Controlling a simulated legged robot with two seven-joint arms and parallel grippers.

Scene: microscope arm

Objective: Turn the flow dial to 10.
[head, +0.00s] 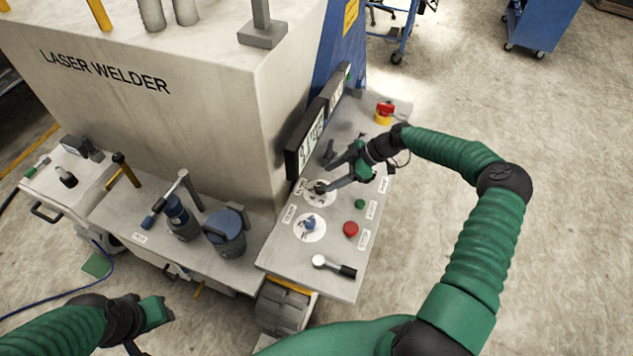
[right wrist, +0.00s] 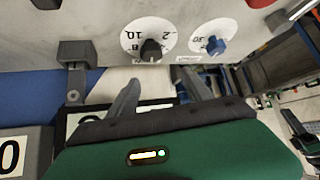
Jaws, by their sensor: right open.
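A black dial (head: 319,187) sits on a white numbered disc on the sloped panel. In the right wrist view the black dial (right wrist: 151,50) has 10, 2 and 8 readable around it, but its pointer is unclear. A blue dial (head: 309,224) sits beside it on its own white disc; it also shows in the right wrist view (right wrist: 214,44). The label words are too small to read. My right gripper (head: 338,172) is open and empty, with its fingertips close to the black dial but apart from it. My left gripper (head: 158,312) is low at the left, away from the panel; its jaws are unclear.
A display (head: 305,140) stands along the panel's back edge. A green button (head: 360,203), a red button (head: 350,229), a black-handled lever (head: 334,266) and a red-and-yellow switch (head: 383,113) are on the panel. A blue canister (head: 227,236) stands on the left shelf.

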